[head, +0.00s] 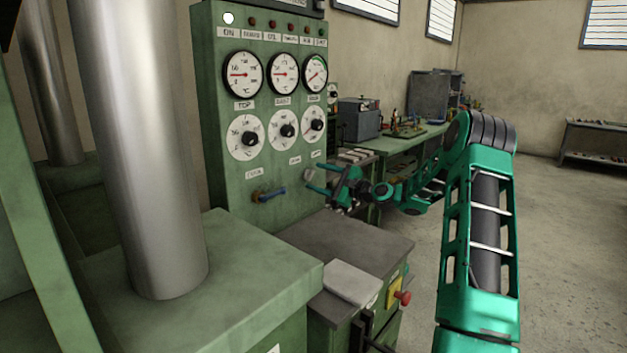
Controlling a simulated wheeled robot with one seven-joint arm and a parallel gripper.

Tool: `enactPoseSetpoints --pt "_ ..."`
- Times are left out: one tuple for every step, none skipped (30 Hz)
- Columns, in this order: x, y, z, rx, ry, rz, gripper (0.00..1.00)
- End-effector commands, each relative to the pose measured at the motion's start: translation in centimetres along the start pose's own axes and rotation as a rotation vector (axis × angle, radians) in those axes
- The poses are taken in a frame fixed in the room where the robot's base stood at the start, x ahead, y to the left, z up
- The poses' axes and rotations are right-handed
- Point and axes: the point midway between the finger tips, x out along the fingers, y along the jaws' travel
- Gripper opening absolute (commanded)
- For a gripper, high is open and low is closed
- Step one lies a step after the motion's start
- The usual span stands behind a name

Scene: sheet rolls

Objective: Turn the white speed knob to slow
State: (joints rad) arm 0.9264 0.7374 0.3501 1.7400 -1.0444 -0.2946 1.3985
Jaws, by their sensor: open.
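A green control panel (240,200) carries a row of three white dials with dark centre knobs: left (247,139), middle (288,131) and right (314,125). Their small labels are too small to read, so I cannot tell which is the speed knob. No knob with a plainly white grip shows. My gripper (313,182) is open and empty, its fingers pointing left toward the panel, below the right dial and apart from the knobs.
Three gauges (284,73) and a lit white lamp (228,18) sit above the dials. A grey-topped cabinet (345,245) with a red button (403,297) stands under my gripper. A thick metal column (140,150) rises at left. Floor at right is clear.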

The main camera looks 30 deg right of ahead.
Motion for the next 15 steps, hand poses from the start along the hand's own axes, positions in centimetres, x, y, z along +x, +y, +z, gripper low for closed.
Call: enactPoseSetpoints --pt "0.7 0.0 0.1 -0.001 -0.002 0.000 0.56" --pt "0.9 0.0 0.0 -0.001 -0.002 0.000 0.56" --pt "1.3 0.1 0.0 0.000 -0.001 0.001 0.56" --pt "1.5 0.1 0.0 0.000 0.000 0.001 0.56" --pt "1.7 0.1 0.0 0.000 -0.001 0.001 0.56" --pt "1.9 0.0 0.0 0.000 -0.001 0.001 0.56" --pt "2.0 0.0 0.0 0.000 -0.001 0.001 0.56" --pt "2.0 0.0 0.0 0.000 0.000 0.000 0.56" --pt "2.1 0.0 0.0 0.000 0.000 0.000 0.56" --pt "2.1 0.0 0.0 0.000 0.000 0.000 0.56" --pt "2.1 0.0 0.0 0.000 0.000 0.000 0.56" --pt "2.1 0.0 0.0 0.000 0.000 0.000 0.56" --pt "2.1 0.0 0.0 0.000 0.000 0.000 0.56" --pt "2.1 0.0 0.0 0.000 0.000 0.000 0.56" --pt "2.1 0.0 0.0 0.000 0.000 0.000 0.56"
